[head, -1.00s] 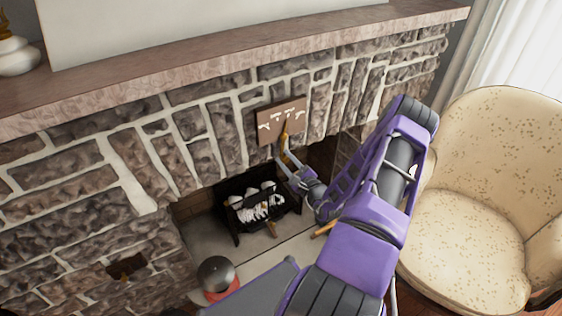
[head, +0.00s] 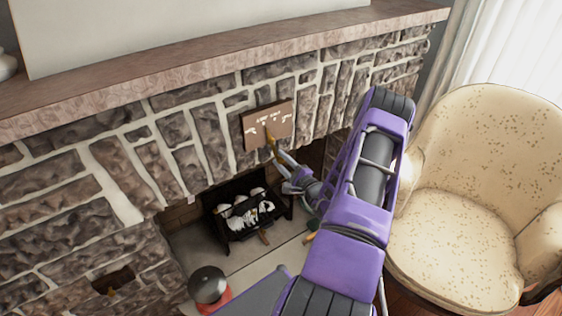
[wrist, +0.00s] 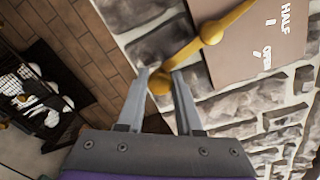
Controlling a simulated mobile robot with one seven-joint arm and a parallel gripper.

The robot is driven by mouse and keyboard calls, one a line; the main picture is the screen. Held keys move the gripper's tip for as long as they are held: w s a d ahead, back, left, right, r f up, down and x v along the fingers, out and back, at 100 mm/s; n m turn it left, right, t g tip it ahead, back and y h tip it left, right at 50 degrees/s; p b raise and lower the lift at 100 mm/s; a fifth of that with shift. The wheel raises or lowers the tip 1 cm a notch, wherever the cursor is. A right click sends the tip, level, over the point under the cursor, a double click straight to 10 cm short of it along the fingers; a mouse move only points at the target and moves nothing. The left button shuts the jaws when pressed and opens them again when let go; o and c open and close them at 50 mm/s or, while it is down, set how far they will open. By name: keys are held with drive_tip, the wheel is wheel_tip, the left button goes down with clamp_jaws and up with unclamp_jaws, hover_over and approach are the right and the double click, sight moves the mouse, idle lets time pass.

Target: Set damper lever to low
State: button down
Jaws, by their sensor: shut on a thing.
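The damper lever (head: 269,137) is a brass rod over a brown plate (head: 284,126) with white markings, fixed to the stone fireplace front. In the wrist view the lever (wrist: 187,54) has a round ball at its middle and another at its near end. The plate (wrist: 240,60) there shows the words HALF and OPEN; other markings are cut off or too small to read. My gripper (head: 276,155) is at the lever's lower end, below the plate. In the wrist view my gripper (wrist: 160,74) has its fingers on both sides of the near ball, shut on it.
Below is the firebox with a black grate (head: 245,218) of pale logs. A dark round object with a red base (head: 209,286) stands on the hearth. A cream armchair (head: 460,200) is at the right. The mantel (head: 200,84) runs above.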

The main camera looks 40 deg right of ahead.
drive_tip(key=shift+w+a+r, duration=0.1)
drive_tip(key=shift+a+r, duration=0.05)
drive_tip(key=shift+a, duration=0.05)
drive_tip(key=c, duration=0.6)
unclamp_jaws()
drive_tip(key=shift+d, duration=0.1)
drive_tip(key=shift+s, duration=0.4)
drive_tip(key=s+a, duration=0.1)
drive_tip(key=s, duration=1.5)
drive_tip(key=shift+s, duration=0.4)
